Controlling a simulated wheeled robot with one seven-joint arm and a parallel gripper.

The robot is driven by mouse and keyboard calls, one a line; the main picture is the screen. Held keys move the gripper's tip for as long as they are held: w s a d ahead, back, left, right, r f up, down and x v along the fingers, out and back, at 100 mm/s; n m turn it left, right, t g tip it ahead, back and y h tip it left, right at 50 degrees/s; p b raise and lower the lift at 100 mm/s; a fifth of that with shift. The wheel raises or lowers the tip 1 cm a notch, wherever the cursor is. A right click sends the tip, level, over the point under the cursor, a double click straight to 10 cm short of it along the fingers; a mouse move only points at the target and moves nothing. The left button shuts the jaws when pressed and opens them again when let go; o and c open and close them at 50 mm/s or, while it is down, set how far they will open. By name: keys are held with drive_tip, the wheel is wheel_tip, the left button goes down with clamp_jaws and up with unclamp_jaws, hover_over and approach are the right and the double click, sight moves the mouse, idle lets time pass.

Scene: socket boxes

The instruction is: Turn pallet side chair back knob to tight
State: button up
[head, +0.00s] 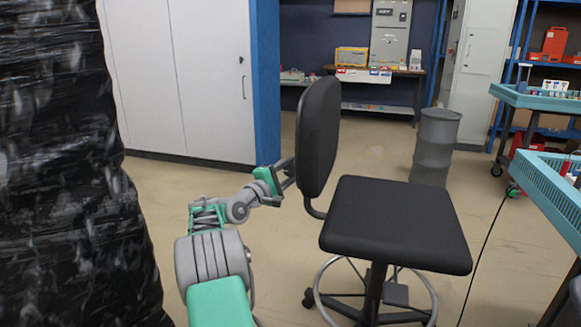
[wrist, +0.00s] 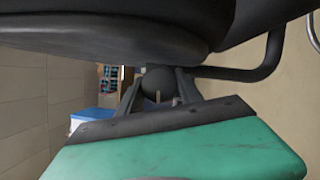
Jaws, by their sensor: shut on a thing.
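The black office chair (head: 395,222) stands right of the wrapped pallet, its backrest (head: 318,135) seen nearly edge-on. My gripper (wrist: 158,92) reaches in behind the backrest from the pallet side. In the wrist view its two dark fingers are shut on a dark round knob (wrist: 157,79) under the backrest's lower edge (wrist: 110,38). In the head view the backrest hides the knob and my fingertips. Whether the knob is tight or loose cannot be seen.
The black-wrapped pallet stack (head: 65,170) stands close on the left. A bent chair tube (wrist: 262,62) runs close to the right of my fingers. A grey drum (head: 436,148) and teal-topped benches (head: 555,190) stand on the right. White cabinets (head: 185,75) are behind.

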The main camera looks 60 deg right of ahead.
drive_tip(key=m+p, duration=0.1)
drive_tip(key=m+y+p, duration=0.1)
drive_tip(key=m, duration=0.1)
drive_tip(key=shift+r+m+y, duration=0.2)
drive_tip(key=shift+m+y, duration=0.1)
drive_tip(key=m+y+p, duration=0.1)
drive_tip(key=m, duration=0.2)
drive_tip(key=shift+t, duration=0.3)
drive_tip(key=m+t+y, duration=0.1)
drive_tip(key=m, duration=0.2)
drive_tip(key=shift+s+f+m+y, duration=0.1)
drive_tip(key=shift+m+y, duration=0.2)
drive_tip(key=shift+m+t+y, duration=0.3)
drive_tip(key=shift+m+t, duration=0.7)
drive_tip(key=shift+m, duration=0.3)
drive_tip(key=shift+b, duration=0.3)
drive_tip(key=o, duration=1.4)
drive_tip(key=shift+c, duration=0.2)
